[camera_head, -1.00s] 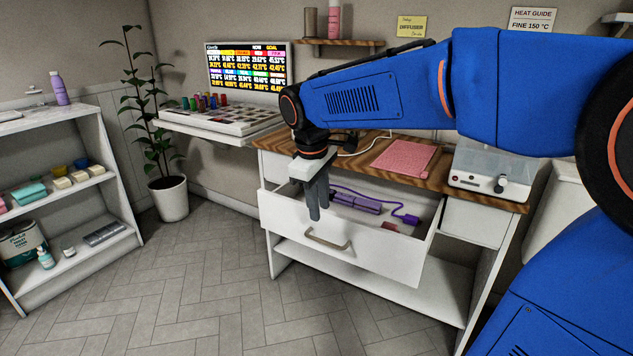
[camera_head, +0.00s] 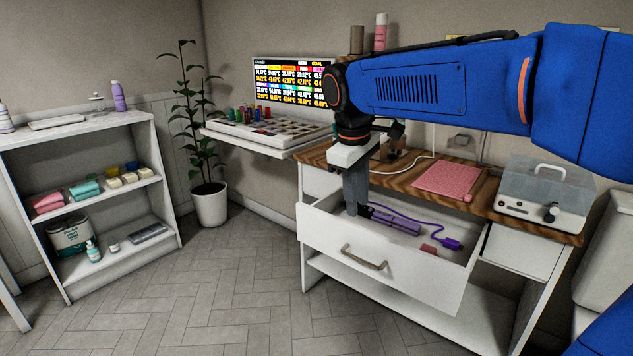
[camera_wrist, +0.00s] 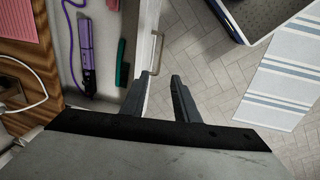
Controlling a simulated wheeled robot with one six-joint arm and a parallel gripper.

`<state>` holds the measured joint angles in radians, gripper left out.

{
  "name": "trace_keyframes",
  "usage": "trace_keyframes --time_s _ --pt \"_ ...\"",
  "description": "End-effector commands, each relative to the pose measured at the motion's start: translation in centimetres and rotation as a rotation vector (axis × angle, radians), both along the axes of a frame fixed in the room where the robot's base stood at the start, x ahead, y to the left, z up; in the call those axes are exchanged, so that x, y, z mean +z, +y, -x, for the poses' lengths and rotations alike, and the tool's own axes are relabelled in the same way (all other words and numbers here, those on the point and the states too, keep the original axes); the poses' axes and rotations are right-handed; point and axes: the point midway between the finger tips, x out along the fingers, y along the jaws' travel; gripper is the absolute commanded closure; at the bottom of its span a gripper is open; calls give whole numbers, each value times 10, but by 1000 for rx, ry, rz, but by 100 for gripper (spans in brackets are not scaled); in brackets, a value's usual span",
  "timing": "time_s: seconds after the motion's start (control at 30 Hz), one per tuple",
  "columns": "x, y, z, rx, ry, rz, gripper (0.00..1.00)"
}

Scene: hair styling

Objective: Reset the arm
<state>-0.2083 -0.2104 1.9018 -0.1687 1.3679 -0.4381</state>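My gripper (camera_head: 352,208) hangs pointing down over the left part of the open drawer (camera_head: 405,290). In the wrist view its two fingers (camera_wrist: 161,76) are spread with nothing between them, above the drawer's front edge. A purple styling iron (camera_head: 395,220) with a purple cord lies in the drawer, and it also shows in the wrist view (camera_wrist: 87,50). A dark green, narrow item (camera_wrist: 122,62) lies beside it near the drawer front. A small reddish item (camera_head: 429,248) lies to the iron's right in the head view.
The wooden counter (camera_head: 400,178) behind the drawer holds a pink mat (camera_head: 450,180) and a clear-lidded white device (camera_head: 545,190). A wall shelf with a colour tray (camera_head: 265,130) is left of it. A plant (camera_head: 208,200) and white shelving (camera_head: 80,130) stand further left.

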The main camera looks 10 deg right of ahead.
Motion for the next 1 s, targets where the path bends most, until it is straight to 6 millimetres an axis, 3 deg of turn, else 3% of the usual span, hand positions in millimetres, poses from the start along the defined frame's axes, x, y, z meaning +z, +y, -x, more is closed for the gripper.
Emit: trace_keyframes --time_s 0.17,0.37,0.8,1.0 --pt "-4 -6 13 -29 -19 -14 72" --pt "-23 -22 61 -149 -87 -72 72" --pt "-99 -45 170 -463 -253 -231 72" --pt "-132 -49 202 -573 -311 -289 72"
